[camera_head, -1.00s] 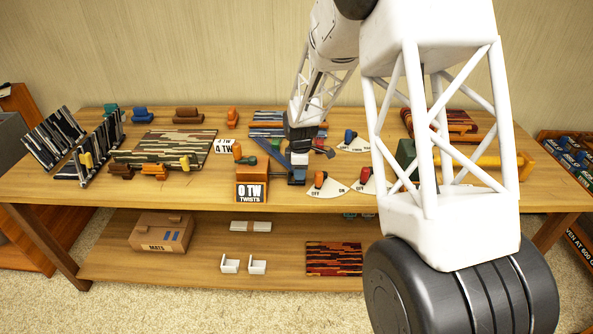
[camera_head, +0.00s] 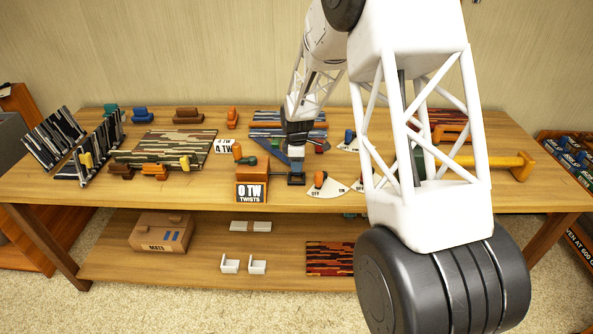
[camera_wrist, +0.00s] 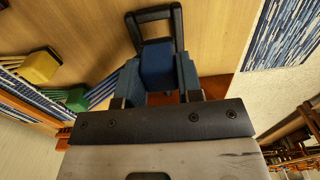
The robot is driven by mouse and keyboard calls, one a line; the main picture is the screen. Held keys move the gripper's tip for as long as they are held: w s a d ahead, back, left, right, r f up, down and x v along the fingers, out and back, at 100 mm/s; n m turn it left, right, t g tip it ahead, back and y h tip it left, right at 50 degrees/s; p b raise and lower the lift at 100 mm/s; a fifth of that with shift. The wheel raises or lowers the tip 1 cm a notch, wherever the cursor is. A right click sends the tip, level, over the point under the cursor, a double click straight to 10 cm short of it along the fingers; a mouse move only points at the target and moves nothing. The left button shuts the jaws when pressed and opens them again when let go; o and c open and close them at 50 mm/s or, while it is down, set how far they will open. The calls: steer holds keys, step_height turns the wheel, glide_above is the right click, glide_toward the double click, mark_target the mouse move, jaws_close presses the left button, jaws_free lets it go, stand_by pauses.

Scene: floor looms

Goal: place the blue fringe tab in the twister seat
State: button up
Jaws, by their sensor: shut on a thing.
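The blue fringe tab (camera_wrist: 157,65) sits between my gripper's fingers (camera_wrist: 158,88) in the wrist view. My gripper (camera_head: 297,163) is shut on it. The twister is an orange-brown box (camera_head: 252,171) with a "0 TW TWISTS" sign (camera_head: 251,192) on its front. Its dark seat (camera_head: 293,180) sticks out at the box's right side, just below my gripper. In the wrist view, a black U-shaped frame (camera_wrist: 178,28), seemingly the seat, surrounds the tab's far end. I cannot tell whether the tab touches it or is fully down in it.
A blue striped mat (camera_head: 270,131) lies behind my gripper, with blue strands (camera_wrist: 105,88) near the fingers. A yellow block (camera_wrist: 39,66) and a green one (camera_wrist: 77,100) lie by them. An OFF/ON dial (camera_head: 328,191) stands right of the twister.

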steer(key=shift+w+f, duration=0.15)
steer(key=shift+f, duration=1.6)
steer(key=shift+f, duration=0.15)
steer(key=o, duration=0.9)
steer(key=shift+r, duration=6.15)
